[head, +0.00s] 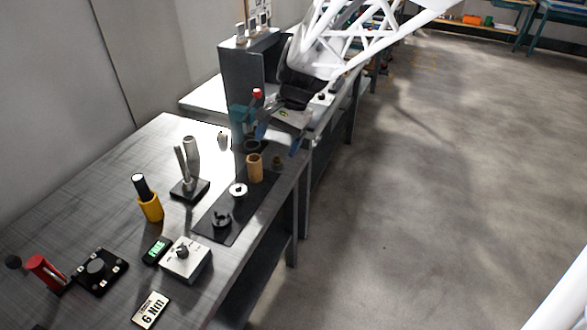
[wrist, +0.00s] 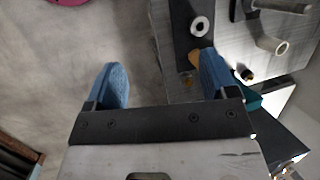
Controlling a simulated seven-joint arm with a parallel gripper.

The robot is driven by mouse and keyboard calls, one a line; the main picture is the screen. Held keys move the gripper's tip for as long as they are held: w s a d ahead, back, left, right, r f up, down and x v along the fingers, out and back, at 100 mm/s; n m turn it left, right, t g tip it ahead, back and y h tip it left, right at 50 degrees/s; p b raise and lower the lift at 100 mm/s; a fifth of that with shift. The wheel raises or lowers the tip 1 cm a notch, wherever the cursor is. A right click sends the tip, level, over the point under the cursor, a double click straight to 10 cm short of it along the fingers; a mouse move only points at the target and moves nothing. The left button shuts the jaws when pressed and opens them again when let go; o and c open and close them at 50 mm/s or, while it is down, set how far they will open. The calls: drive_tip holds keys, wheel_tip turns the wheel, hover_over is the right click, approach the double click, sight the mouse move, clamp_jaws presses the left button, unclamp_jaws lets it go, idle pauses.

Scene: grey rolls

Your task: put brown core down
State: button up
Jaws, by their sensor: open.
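The brown core (head: 254,168), a tan upright cylinder, stands on the dark mat (head: 216,236) along the table's right side. In the wrist view part of the brown core (wrist: 194,56) shows beside the right finger, which hides some of it. My gripper (head: 279,140) is open and empty, with its blue fingers apart. It is above and a little to the right of the core in the head view, near the table edge. In the wrist view the gap of my gripper (wrist: 163,75) shows mostly floor, and the core is not between the fingers.
A white ring (head: 238,189) and a dark round part (head: 221,220) are on the mat. A small brown piece (head: 277,162) is right of the core. A stand with grey rolls (head: 190,185) and a yellow holder (head: 151,207) stand to the left. Open floor lies right of the table.

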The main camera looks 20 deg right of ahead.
drive_tip(key=s+r+n+t+h, duration=0.1)
drive_tip(key=s+n, duration=0.3)
drive_tip(key=s, duration=0.6)
drive_tip(key=s+r+n+t+h, duration=0.1)
drive_tip(key=s+r+n+h, duration=0.1)
drive_tip(key=s, duration=0.9)
drive_tip(key=shift+s+a+n+t+h, duration=0.25)
drive_tip(key=shift+a+n+t+h, duration=0.3)
drive_tip(key=shift+n, duration=0.65)
drive_tip(key=shift+d+r, duration=0.1)
